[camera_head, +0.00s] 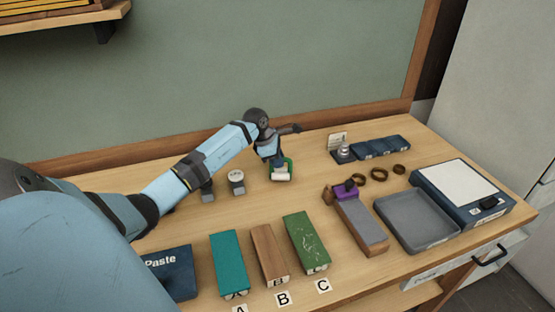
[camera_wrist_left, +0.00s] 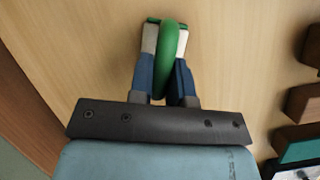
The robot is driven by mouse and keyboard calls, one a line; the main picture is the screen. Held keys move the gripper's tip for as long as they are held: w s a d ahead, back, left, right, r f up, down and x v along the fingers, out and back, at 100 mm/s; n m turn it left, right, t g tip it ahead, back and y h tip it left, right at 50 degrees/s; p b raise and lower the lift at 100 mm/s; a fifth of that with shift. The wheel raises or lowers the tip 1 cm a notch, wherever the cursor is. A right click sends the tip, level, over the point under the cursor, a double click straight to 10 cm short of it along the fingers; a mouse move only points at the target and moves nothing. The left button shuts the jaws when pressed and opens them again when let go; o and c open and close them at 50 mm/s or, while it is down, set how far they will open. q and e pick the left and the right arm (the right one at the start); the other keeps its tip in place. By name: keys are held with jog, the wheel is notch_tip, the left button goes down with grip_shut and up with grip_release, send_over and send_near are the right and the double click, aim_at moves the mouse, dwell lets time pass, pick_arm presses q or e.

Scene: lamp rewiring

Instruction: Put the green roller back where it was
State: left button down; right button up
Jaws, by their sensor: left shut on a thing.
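The green roller (camera_head: 289,167) is at the back middle of the table in the head view, with a pale part on its front. My left gripper (camera_head: 275,160) reaches down over it and is shut on it. In the left wrist view, the green roller (camera_wrist_left: 170,60) shows as a curved green handle between the two blue fingers of my left gripper (camera_wrist_left: 167,75). I cannot tell whether the roller touches the tabletop or hangs just above it. My right gripper is not in view.
Small grey-topped pieces (camera_head: 237,181) stand left of the roller. In front are a teal block (camera_head: 228,264), a brown block (camera_head: 269,254) and a green block (camera_head: 306,243). Right are a whetstone (camera_head: 360,226), a grey tray (camera_head: 416,221) and a scale (camera_head: 462,190). A green wall board stands behind.

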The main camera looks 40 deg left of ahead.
pick_arm(q)
jog(key=shift+f, duration=0.2)
jog(key=c, duration=1.1)
grip_release()
jog(key=shift+r, duration=0.15)
jog(key=shift+r, duration=0.25)
jog(key=shift+b+v, duration=0.45)
jog(key=shift+v, duration=5.4)
